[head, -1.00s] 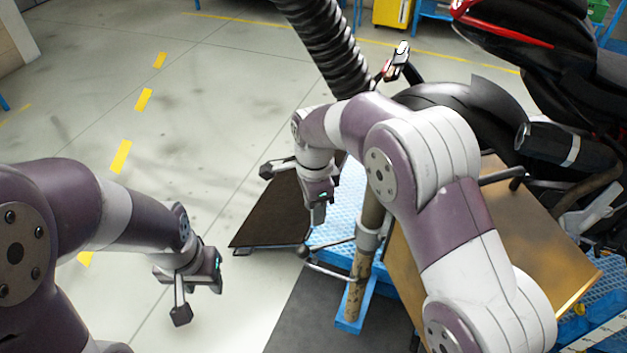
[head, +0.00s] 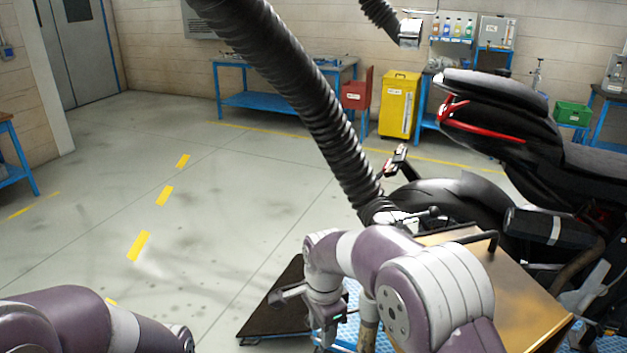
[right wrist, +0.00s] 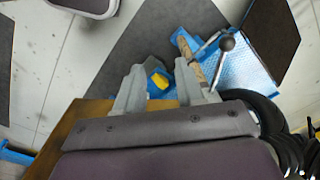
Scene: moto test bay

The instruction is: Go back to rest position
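My right gripper (head: 301,322) is low in the head view, beside the dark ramp plate and the blue platform. In the right wrist view its two fingers stand apart with nothing between them, so the gripper (right wrist: 159,86) is open and empty. My left arm (head: 85,322) enters at the bottom left of the head view. Its gripper is below the frame edge and hidden.
A black motorcycle (head: 480,195) stands at right, with a brown board (head: 520,290) beside my right arm. A thick black hose (head: 300,95) hangs across the middle. A yellow cabinet (head: 400,105) and red bin (head: 356,92) stand at the back. The left floor is clear.

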